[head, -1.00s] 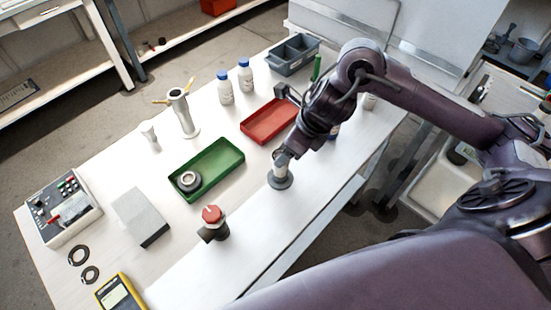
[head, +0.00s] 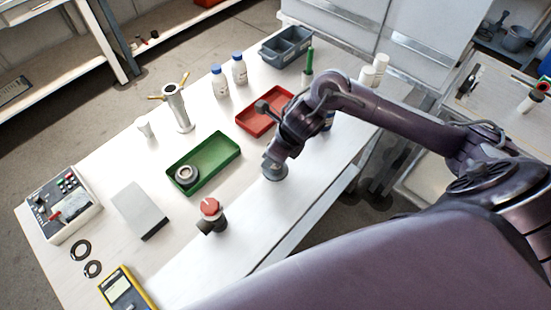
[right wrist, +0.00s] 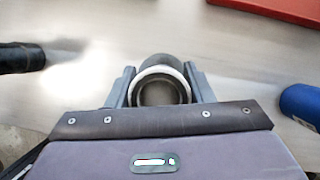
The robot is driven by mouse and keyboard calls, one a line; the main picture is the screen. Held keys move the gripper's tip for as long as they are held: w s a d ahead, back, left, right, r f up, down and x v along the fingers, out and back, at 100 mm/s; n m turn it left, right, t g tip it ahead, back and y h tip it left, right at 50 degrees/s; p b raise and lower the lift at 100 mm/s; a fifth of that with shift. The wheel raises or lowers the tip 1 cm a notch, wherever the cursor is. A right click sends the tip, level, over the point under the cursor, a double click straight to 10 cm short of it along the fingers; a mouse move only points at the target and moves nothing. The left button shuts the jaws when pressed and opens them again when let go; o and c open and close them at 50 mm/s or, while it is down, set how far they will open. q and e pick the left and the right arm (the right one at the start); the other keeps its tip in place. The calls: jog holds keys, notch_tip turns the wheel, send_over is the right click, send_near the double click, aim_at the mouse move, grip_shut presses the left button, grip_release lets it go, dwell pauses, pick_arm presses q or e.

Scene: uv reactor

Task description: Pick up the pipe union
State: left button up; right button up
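A grey, round, hollow fitting, apparently the pipe union (head: 274,172), stands on the white bench in the head view. In the right wrist view the pipe union (right wrist: 160,76) shows its pale rim and open bore between the fingers. My right gripper (head: 272,160) is down at it, and the arm hides part of it in the head view. In the right wrist view my right gripper (right wrist: 160,72) has one finger on each side of the fitting, with what look like narrow gaps. My left gripper is not in view.
A green tray (head: 218,164) holding a grey ring part (head: 186,174) lies to the left. A red tray (head: 251,124) is behind. A red-capped dark fitting (head: 210,212) stands in front left. White bottles (head: 221,85) stand farther back. The bench's front edge is close.

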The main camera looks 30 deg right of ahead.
jog(key=c, duration=0.6)
jog(key=shift+r, duration=0.15)
jog(key=shift+c, duration=0.2)
